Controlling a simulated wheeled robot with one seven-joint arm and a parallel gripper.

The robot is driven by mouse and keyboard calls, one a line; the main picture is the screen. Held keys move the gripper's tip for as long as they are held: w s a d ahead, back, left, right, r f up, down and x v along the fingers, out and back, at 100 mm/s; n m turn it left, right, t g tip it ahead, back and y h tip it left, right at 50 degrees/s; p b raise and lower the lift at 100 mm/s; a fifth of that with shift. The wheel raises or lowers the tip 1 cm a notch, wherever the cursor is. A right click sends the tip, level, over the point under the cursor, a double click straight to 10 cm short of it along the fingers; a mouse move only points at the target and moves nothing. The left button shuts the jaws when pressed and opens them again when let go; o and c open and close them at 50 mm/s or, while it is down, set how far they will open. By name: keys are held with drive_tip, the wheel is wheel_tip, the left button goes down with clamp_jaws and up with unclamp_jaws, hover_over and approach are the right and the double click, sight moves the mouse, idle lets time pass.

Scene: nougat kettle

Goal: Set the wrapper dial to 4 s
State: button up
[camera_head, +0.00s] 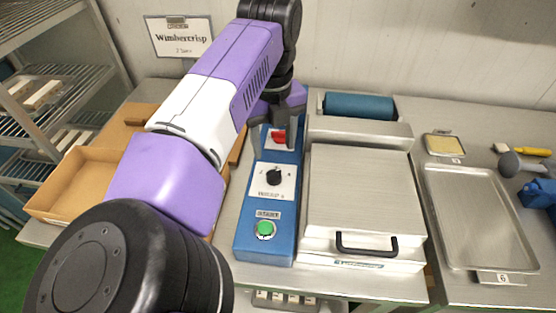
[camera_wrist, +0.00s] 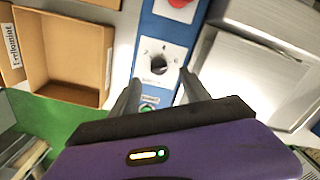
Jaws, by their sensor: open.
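The wrapper dial (camera_head: 273,176) is a black knob on a white plate, in the middle of a long blue control panel (camera_head: 247,243). It also shows in the wrist view (camera_wrist: 158,62), between and beyond my fingertips. My gripper (camera_head: 285,125) is open and empty, over the far part of the panel near a red switch (camera_head: 279,137). In the wrist view its two fingers (camera_wrist: 160,82) are spread apart, clear of the dial. A green button (camera_head: 265,228) sits at the panel's near end.
A metal wrapper machine with a flat lid (camera_head: 360,195) and black handle (camera_head: 366,245) stands right of the panel. Cardboard boxes (camera_head: 75,185) lie left. A blue roll (camera_head: 358,106) is behind; a metal tray (camera_head: 470,215) is at right.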

sight(274, 171)
drive_tip(key=shift+s+a, duration=0.1)
drive_tip(key=shift+s, duration=0.25)
wheel_tip(274, 171, down, 8)
drive_tip(key=b, duration=0.5)
drive_tip(key=shift+c, duration=0.2)
clamp_jaws()
drive_tip(key=shift+r, duration=0.1)
